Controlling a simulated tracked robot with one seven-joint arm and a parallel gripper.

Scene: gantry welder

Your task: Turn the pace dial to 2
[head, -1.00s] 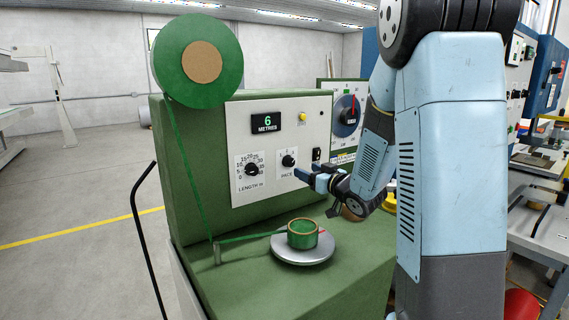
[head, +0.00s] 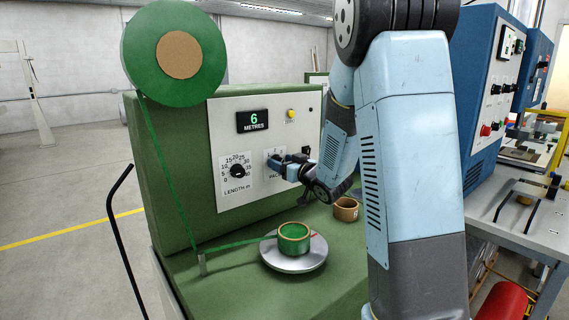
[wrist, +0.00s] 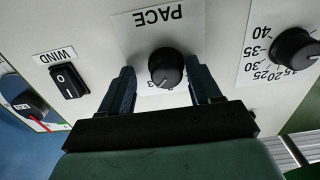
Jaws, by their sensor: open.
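The black pace dial (wrist: 166,68) is on the pale panel in the wrist view, which shows the panel upside down. My gripper (wrist: 163,76) is open, with one finger on each side of the dial and a visible gap to each. A 3 shows at the dial's lower left; the other numbers there are hidden by the dial and gripper. A pale pointer mark shows on the dial's lower side, but I cannot tell exactly which number it meets. In the head view my gripper (head: 279,163) is at the panel and largely covers the dial.
The length dial (head: 237,171) is left of my gripper, below a display (head: 253,121) reading 6 metres. The wind switch (wrist: 68,81) is close to one finger. A green tape roll (head: 294,238) sits on a round plate (head: 293,258) below; a cardboard-coloured roll (head: 346,209) stands right.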

